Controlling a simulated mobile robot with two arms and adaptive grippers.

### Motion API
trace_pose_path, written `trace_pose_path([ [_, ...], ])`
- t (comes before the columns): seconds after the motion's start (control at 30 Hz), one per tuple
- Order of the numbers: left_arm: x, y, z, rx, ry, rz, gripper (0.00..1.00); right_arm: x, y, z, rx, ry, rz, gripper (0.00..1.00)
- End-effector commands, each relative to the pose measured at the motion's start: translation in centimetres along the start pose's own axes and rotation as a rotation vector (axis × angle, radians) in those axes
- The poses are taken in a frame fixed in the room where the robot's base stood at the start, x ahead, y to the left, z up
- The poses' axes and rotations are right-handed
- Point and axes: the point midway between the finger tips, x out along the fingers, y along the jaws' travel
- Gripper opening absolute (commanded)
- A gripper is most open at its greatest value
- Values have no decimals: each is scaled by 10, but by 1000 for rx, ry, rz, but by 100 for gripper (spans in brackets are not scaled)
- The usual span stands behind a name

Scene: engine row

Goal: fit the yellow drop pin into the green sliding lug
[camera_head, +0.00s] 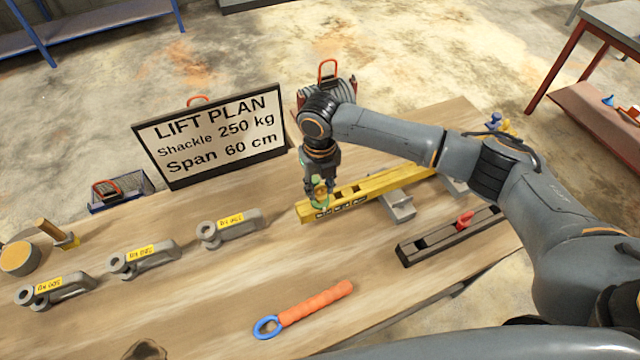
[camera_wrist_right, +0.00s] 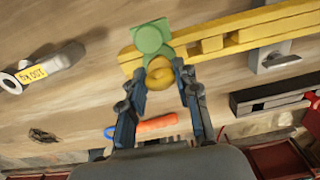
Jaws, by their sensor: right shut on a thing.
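The yellow beam (camera_head: 350,197) lies on the wooden table, with slots along it. The green sliding lug (camera_wrist_right: 152,38) is at the beam's left end; part of it shows below my right gripper in the head view (camera_head: 320,204). My right gripper (camera_wrist_right: 160,92) points down over that end, its fingers closed about the yellow drop pin (camera_wrist_right: 161,77), whose rounded yellow part shows between the fingertips. The pin is right against the green lug in the wrist view. Its lower part is hidden, so I cannot tell whether it sits in the lug. My left gripper is not in view.
Grey shackle pieces with yellow tags (camera_head: 230,228) stand in a row at left. A dark slotted beam (camera_head: 450,236) with a red piece is at right. An orange-handled tool (camera_head: 315,302) lies in front. A lift plan sign (camera_head: 215,137) stands behind. The table's front middle is mostly clear.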

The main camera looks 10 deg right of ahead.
Motion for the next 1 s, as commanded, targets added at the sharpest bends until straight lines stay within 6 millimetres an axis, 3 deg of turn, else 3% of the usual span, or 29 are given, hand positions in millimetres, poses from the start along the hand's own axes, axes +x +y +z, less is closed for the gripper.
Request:
trace_pose_path([
  [0.5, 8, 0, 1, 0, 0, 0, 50, 14, 1, 0, -1, -1, 1, 0],
  [0.53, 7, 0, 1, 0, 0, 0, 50, 13, 1, 0, -1, -1, 1, 35],
  [0.63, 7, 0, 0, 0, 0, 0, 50, 12, 0, 0, -1, -1, 1, 56],
  [1.0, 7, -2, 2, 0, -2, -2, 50, 10, 0, 0, 0, 0, 0, 58],
])
